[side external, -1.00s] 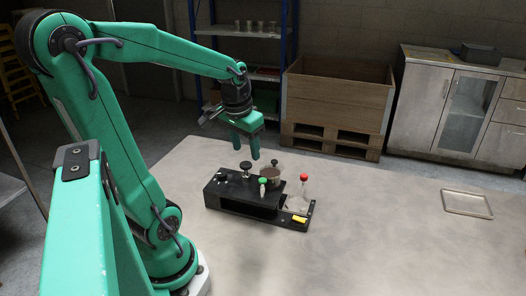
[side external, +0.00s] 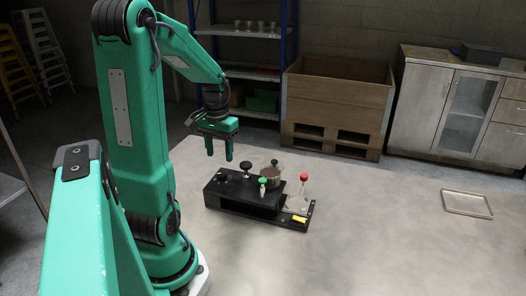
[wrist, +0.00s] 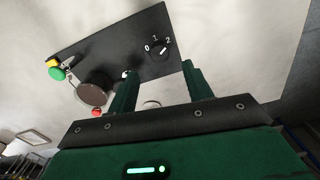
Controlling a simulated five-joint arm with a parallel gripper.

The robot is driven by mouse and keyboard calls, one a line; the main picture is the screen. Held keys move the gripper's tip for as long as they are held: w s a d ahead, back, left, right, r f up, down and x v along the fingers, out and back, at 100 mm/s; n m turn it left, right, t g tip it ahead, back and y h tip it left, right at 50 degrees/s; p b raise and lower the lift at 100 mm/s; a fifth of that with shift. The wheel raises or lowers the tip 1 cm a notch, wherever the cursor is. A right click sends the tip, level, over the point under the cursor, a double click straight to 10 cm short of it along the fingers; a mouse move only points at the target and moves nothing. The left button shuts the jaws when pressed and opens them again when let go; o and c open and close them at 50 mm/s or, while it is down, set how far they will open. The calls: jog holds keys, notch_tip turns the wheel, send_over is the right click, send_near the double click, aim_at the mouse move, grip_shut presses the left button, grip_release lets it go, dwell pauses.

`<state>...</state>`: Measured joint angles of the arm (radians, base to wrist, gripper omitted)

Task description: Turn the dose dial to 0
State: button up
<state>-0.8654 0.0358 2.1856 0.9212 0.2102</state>
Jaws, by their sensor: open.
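The dose dial (wrist: 160,50) is a black round knob on the black machine's top (wrist: 110,50), with 0, 1 and 2 printed around it. Its white pointer mark slants up and right, toward the 2 side. In the side external view, the black machine (side external: 233,200) stands on the table, and a dark knob at its left end (side external: 221,177) is seen beneath the gripper. My gripper (side external: 219,157) is open and empty, fingers down, above that end and apart from it. In the wrist view, the dial lies beyond and between the fingertips (wrist: 157,70).
A yellow piece (side external: 299,219) sits at the front. A tray (side external: 467,204) lies far right; the table between is clear.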

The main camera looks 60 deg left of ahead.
aim_at(221, 173)
jog(key=shift+f, duration=3.5)
jog(key=c, duration=1)
